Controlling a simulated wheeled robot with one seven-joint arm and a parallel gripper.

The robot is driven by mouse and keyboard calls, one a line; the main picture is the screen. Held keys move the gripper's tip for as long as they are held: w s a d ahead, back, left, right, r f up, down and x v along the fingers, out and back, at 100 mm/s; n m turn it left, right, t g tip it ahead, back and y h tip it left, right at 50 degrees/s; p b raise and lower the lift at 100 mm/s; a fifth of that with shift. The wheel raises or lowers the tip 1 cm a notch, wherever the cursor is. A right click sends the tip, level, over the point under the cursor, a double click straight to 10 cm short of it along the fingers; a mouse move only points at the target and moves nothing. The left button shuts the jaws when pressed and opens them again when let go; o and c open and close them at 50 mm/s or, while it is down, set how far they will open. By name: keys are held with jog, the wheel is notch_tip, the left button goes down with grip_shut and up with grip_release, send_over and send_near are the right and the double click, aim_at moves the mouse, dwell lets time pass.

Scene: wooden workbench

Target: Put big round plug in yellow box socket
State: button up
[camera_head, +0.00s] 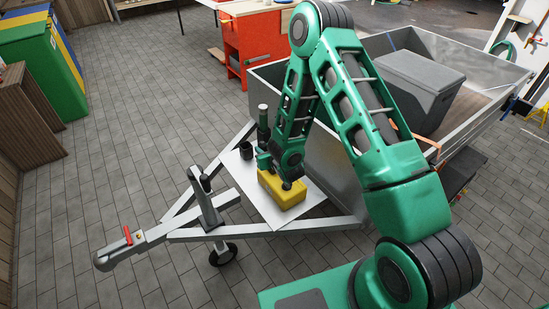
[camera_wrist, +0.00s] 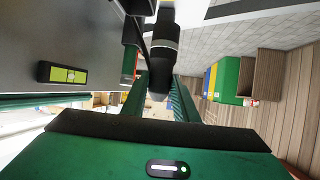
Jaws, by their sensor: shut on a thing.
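The yellow box (camera_head: 283,192) sits on a white plate on the trailer's drawbar. A dark round part shows at its upper edge, just below my wrist, and I cannot make out the socket opening. My gripper (camera_head: 264,158) is left of and above the box, shut on a dark cylindrical plug (camera_head: 263,122). The plug stands roughly upright, apart from the box. In the wrist view the plug (camera_wrist: 164,45) is between the two green fingers of my gripper (camera_wrist: 161,90), and its far end runs out of the picture at the top.
A short black cylinder (camera_head: 246,151) stands on the white plate (camera_head: 235,178) beside my gripper. The grey trailer (camera_head: 335,175) wall rises right behind the box. A jockey-wheel post (camera_head: 205,198) stands to the left.

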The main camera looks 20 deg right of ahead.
jog(key=shift+w+d+f, duration=0.4)
jog(key=shift+d+f, duration=0.5)
jog(key=shift+f, duration=0.35)
jog(key=shift+w+d+f, duration=0.4)
jog(key=shift+d+f, duration=0.45)
jog(key=shift+f, duration=0.35)
jog(key=shift+w+d+f, duration=0.4)
jog(key=shift+d+f, duration=0.5)
jog(key=shift+f, duration=0.35)
jog(key=o, duration=1.1)
